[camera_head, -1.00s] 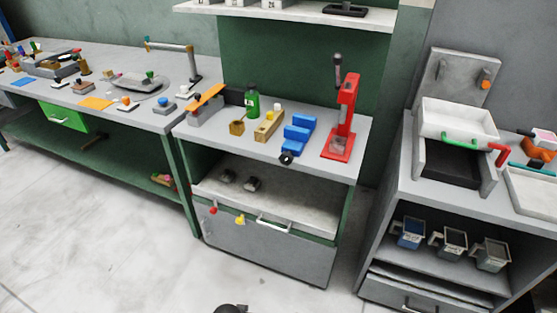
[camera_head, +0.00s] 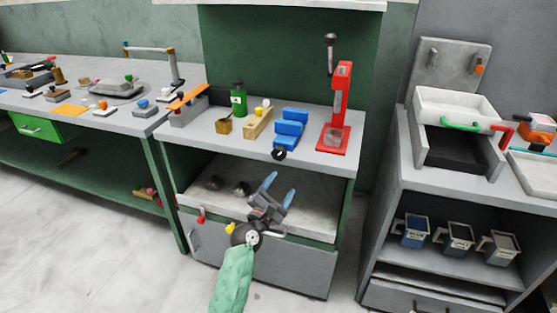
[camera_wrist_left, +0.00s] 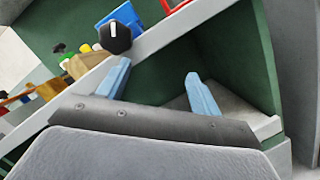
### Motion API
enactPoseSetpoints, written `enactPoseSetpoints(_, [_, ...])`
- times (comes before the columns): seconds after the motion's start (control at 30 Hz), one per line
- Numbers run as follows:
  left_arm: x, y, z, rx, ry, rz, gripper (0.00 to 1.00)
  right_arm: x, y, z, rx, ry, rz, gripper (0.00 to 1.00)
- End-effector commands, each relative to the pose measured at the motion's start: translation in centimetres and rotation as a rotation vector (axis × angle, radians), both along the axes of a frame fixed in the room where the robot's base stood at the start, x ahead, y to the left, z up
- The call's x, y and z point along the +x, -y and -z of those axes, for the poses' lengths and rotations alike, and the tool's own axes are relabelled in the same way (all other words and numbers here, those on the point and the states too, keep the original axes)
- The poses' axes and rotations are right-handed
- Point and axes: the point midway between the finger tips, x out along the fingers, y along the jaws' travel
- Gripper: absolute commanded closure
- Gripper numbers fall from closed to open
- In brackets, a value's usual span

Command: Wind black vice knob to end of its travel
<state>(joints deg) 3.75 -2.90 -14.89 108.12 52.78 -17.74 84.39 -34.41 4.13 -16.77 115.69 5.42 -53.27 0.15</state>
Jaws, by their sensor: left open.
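The blue vice (camera_head: 289,128) sits at the front edge of the grey bench top, left of the red press. Its black knob (camera_head: 278,154) faces out over the front edge. In the left wrist view the black knob (camera_wrist_left: 115,37) shows a white mark, with the blue vice (camera_wrist_left: 122,16) behind it. My left gripper (camera_head: 279,188) is open and empty, in front of the bench and below the knob, apart from it. In the left wrist view its two blue fingers (camera_wrist_left: 158,80) are spread, with the knob beyond the left finger. My right gripper is not in view.
The red press (camera_head: 338,112) stands right of the vice. A wooden block (camera_head: 258,124) and a green bottle (camera_head: 238,100) stand left of it. Below the bench top is an open shelf, above a grey drawer (camera_head: 290,265). Floor in front is clear.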

Motion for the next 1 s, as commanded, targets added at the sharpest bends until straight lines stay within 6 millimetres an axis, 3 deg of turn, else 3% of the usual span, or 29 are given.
enactPoseSetpoints(0.2, [0.8,-1.6,-3.3,-0.488,-0.085,0.024,0.35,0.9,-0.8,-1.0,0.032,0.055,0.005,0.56])
enactPoseSetpoints(0.33, [1.0,-2.4,-4.2,-0.66,-0.115,0.041,0.35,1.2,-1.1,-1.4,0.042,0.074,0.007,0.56])
enactPoseSetpoints(0.57, [1.7,-2.5,-5.0,-0.738,-0.126,0.052,0.35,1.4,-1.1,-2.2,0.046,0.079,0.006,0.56])
enactPoseSetpoints(1.0, [6.8,-0.8,-7.2,-0.734,-0.127,0.051,0.35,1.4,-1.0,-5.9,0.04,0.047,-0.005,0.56])
